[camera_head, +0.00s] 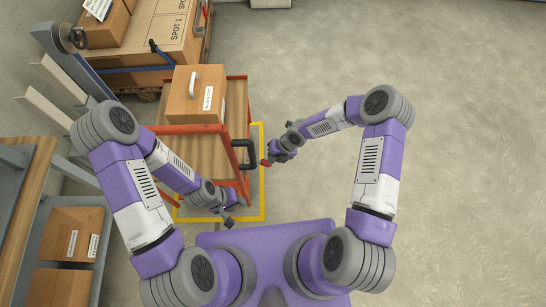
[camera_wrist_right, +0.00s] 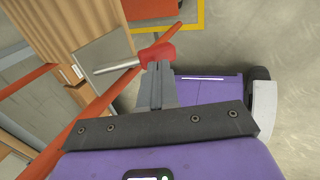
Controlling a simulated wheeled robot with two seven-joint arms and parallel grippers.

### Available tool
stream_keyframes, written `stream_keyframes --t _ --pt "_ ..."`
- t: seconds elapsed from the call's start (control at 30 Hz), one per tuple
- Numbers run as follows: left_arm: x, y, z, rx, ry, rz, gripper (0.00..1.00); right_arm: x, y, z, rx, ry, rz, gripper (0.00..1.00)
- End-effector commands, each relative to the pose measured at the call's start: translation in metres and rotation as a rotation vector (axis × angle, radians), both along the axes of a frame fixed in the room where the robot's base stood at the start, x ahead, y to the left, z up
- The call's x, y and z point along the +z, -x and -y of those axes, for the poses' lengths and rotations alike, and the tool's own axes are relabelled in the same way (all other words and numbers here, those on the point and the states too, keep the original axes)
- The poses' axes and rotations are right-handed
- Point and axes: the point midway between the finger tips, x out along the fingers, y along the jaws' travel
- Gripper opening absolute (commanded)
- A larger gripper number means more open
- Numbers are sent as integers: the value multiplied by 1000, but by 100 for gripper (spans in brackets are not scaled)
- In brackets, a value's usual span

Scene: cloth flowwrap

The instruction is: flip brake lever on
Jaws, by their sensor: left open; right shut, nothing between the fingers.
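The brake lever is a thin metal rod with a red knob (camera_wrist_right: 157,53) at the side of an orange-framed cart (camera_head: 157,129). In the right wrist view the rod points left from the knob, over a grey plate. The red knob also shows in the head view (camera_head: 265,163), beside my right gripper (camera_head: 273,157). My right gripper is shut and empty, its fingertips (camera_wrist_right: 160,70) right at the knob; I cannot tell whether they touch. My left gripper (camera_head: 229,221) is open and empty, low near the cart's front corner.
A cardboard box (camera_head: 209,85) with a white handle sits on the cart. A black handle (camera_head: 246,146) is on the cart's right side. A yellow floor outline (camera_head: 262,190) surrounds the cart. Stacked boxes (camera_head: 155,35) stand behind, a shelf with boxes (camera_head: 70,232) at left. The right floor is clear.

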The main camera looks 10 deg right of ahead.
Motion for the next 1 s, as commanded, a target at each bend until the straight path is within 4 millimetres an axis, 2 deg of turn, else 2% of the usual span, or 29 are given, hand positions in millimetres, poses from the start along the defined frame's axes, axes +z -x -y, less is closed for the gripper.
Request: stream_keyframes --t 0.17,0.37,0.53,0.8,1.0 --pt "1 0 0 0 0 0 43 1 0 1 -1 0 0 0" --pt "16 0 0 0 0 0 43 16 1 13 -5 0 -1 0" --pt "38 0 0 0 0 0 43 38 2 33 -10 0 0 0" --pt "54 0 0 0 0 0 43 82 6 76 -9 0 0 0" --pt "61 0 0 0 0 0 43 99 8 93 -6 0 1 0"
